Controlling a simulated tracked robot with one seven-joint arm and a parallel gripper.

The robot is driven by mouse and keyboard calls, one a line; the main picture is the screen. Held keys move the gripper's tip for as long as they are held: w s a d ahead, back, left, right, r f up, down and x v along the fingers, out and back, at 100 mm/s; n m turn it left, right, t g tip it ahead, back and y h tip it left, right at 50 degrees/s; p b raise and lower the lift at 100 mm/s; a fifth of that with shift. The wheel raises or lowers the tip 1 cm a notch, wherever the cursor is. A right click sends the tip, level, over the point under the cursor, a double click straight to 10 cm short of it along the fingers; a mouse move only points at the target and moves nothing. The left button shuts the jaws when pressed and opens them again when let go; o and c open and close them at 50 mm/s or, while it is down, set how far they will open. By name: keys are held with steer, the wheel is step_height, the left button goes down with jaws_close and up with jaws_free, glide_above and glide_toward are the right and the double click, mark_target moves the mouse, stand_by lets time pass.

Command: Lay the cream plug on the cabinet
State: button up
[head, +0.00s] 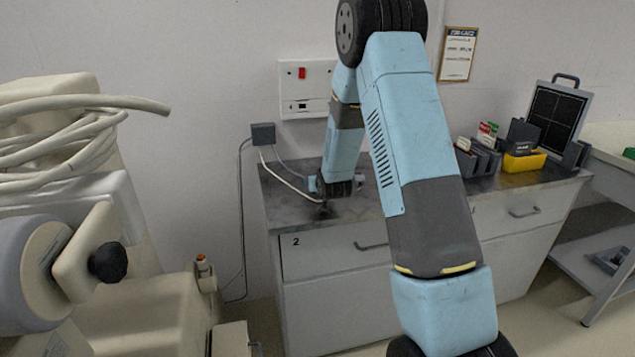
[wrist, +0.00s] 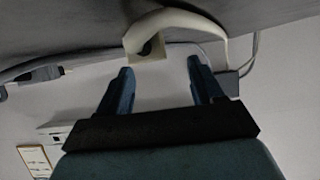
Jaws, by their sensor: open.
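The cabinet (head: 340,262) stands against the back wall, with a grey marbled top and a drawer marked 2. My gripper (head: 322,208) is low over the left part of that top. In the wrist view my gripper (wrist: 160,72) is open, its two blue fingers apart with nothing between the tips. The cream plug (wrist: 150,58) is just beyond the fingertips, by the cabinet top (wrist: 70,25), which shows inverted. A thick cream cable arches from it. I cannot tell whether it touches the top.
A dark box (head: 263,134) on the wall feeds the cables. A wall panel (head: 307,88) with a red switch is behind my arm. Grey holders (head: 480,160), a yellow bin (head: 524,161) and a dark panel (head: 556,115) occupy the cabinet's right end. Cream equipment (head: 150,310) stands at left.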

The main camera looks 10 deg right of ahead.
steer(key=v, duration=1.3)
steer(key=shift+s, duration=0.2)
steer(key=shift+r, duration=0.15)
